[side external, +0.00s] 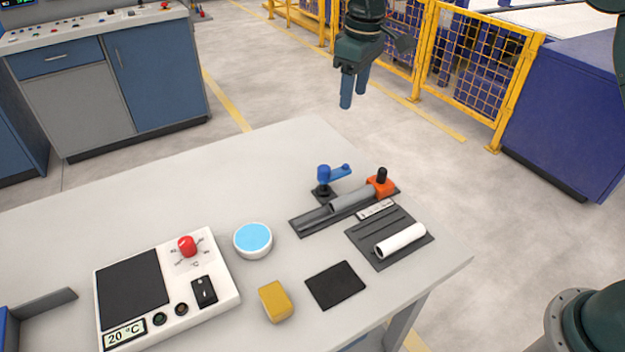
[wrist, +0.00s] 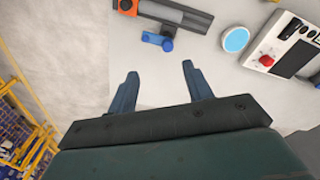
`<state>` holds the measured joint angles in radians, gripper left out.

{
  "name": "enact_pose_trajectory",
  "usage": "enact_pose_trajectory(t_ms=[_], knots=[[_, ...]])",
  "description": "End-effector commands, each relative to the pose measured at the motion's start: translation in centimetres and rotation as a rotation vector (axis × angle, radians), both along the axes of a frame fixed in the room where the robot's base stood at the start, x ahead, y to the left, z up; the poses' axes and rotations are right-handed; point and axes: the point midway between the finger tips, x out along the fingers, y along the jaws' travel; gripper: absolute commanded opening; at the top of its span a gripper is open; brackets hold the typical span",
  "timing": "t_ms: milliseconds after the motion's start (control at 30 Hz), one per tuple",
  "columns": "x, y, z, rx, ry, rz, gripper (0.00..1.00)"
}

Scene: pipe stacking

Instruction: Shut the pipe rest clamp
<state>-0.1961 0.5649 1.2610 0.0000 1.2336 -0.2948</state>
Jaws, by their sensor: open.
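The pipe rest (side external: 312,224) is a dark rail near the back right of the table, with a grey pipe (side external: 352,200) lying along it. At its right end is an orange block (side external: 380,187) with a black knob. A blue clamp (side external: 326,178) with a lever pointing right stands behind the rail. I cannot tell for sure whether the clamp is shut. My gripper (side external: 353,90) hangs high above and behind the rest, open and empty. In the wrist view, its blue fingers (wrist: 160,85) are apart, and the clamp (wrist: 158,40) shows beyond them.
A white pipe (side external: 400,240) lies on a dark holder in front of the rest. A blue-topped round dish (side external: 253,240), a yellow block (side external: 275,301), a black pad (side external: 336,285) and a control box (side external: 168,285) stand on the table. The table's back left is clear.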

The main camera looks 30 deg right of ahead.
Motion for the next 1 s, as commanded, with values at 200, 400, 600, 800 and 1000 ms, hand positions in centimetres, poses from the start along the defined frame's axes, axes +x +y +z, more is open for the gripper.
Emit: enact_pose_trajectory(t_ms=[200, 400, 600, 800, 1000], knots=[[3.0, 2.0, -4.3, -0.012, 0.049, 0.058, 0.5], [4.3, 3.1, -6.7, -0.019, 0.073, 0.09, 0.5], [4.6, 3.4, -7.4, -0.02, 0.079, 0.1, 0.5], [4.6, 3.3, -7.6, -0.02, 0.08, 0.099, 0.5], [4.6, 3.3, -8.7, -0.02, 0.083, 0.098, 0.5]])
